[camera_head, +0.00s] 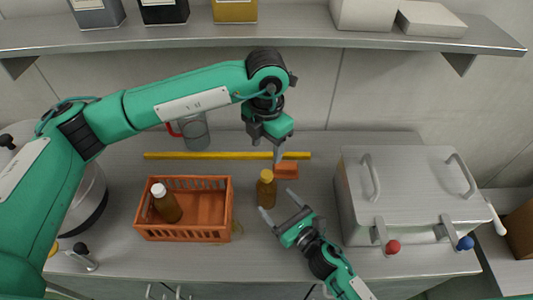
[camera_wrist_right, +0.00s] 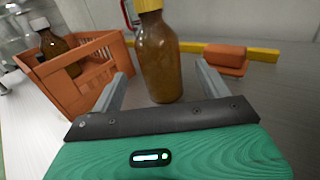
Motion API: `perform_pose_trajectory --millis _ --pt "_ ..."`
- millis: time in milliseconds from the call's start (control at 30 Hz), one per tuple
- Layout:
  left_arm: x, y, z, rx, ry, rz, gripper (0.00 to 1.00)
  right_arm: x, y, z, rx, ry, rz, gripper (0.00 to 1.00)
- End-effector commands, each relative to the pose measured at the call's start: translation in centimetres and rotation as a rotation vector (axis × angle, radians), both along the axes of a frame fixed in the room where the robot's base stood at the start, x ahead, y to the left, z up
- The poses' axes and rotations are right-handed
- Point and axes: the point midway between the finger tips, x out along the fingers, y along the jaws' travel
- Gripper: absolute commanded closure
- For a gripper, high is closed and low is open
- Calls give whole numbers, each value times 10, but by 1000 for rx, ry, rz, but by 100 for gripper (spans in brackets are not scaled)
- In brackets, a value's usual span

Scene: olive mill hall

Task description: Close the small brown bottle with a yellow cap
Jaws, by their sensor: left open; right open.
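The small brown bottle (camera_head: 266,192) stands upright on the bench, right of the orange crate. A yellow cap (camera_head: 266,175) sits on its top; in the right wrist view the cap (camera_wrist_right: 149,4) is cut by the frame edge, so how tightly it sits cannot be told. My right gripper (camera_head: 279,204) is open and low, its fingers pointing at the bottle (camera_wrist_right: 160,65), which appears between and just beyond the fingertips; contact is not clear. My left gripper (camera_head: 278,155) is open, pointing down above and behind the bottle, near an orange block (camera_head: 286,171), holding nothing visible.
The orange crate (camera_head: 185,236) holds a brown bottle with a white cap (camera_head: 166,203). A yellow bar (camera_head: 200,156) lies behind. A metal box (camera_head: 410,185) with handles fills the right. A shelf (camera_head: 300,37) hangs above.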

Motion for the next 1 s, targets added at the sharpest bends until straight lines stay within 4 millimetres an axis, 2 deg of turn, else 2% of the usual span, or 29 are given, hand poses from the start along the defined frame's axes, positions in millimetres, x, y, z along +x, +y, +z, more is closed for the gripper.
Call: perform_pose_trajectory --millis 33,200,400,600,1000 --pt "0 0 -8 0 0 0 46 -11 -8 -5 -2 1 1 22" --pt "0 0 -20 0 0 0 46 -38 -28 -5 -1 2 0 22" --pt "0 0 -29 0 0 0 46 -60 -43 -3 0 1 -1 22" --pt "0 0 -32 0 0 0 46 -68 -50 -1 1 1 0 22" --pt "0 0 -32 0 0 0 46 -69 -50 0 0 0 0 22"
